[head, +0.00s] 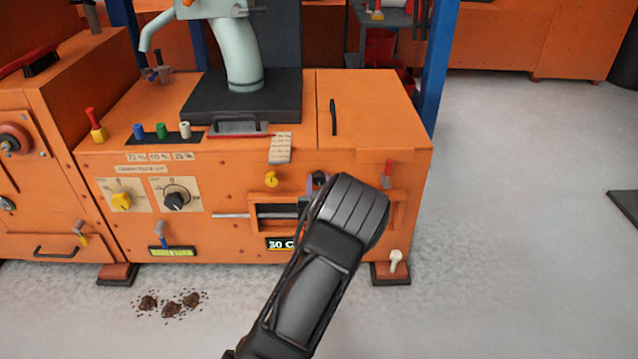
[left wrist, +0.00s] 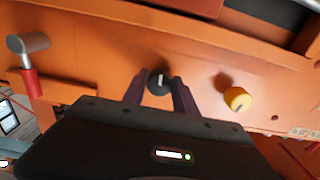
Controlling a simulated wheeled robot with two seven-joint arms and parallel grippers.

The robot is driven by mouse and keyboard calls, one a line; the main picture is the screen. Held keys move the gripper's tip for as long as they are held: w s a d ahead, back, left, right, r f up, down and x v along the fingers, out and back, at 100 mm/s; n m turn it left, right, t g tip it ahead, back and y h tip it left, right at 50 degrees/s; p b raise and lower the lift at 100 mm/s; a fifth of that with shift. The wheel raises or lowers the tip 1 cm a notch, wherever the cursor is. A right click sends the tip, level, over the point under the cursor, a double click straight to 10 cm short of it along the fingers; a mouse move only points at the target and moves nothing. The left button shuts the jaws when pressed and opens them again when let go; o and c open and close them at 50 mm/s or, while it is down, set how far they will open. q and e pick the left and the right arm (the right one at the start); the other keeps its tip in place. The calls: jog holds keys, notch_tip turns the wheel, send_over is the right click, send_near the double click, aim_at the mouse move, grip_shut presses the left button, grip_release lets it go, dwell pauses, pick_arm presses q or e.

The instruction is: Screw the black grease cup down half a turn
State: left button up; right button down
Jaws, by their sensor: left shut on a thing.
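The black grease cup (left wrist: 159,82) is a small round dark knob with a pale mark on its face, on the orange machine front (head: 190,230). My left gripper (left wrist: 158,90) is shut on it, one dark finger on each side. In the head view my left gripper (head: 317,183) reaches the front from below. My wrist and fingers mostly hide the black cup there. A yellow grease cup (left wrist: 237,98) sits right of it in the left wrist view; in the head view this yellow cup (head: 271,179) is left of my gripper. My right gripper is not in view.
A red-handled lever (head: 387,172) is right of my wrist. A slot with a rod (head: 232,215) and a "30 C" display (head: 280,244) lie lower on the front. Yellow (head: 122,201) and black (head: 176,199) dials are at left. Clear floor (head: 510,220) lies to the right.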

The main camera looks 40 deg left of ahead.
pick_arm(q)
grip_shut()
jog(key=shift+m, duration=0.7)
jog(key=o, duration=1.1)
grip_release()
jog(key=shift+o, duration=0.2)
jog(key=p+v, duration=0.2)
jog(key=v, duration=0.6)
jog(key=shift+p, duration=0.35)
jog(key=shift+w, duration=0.1)
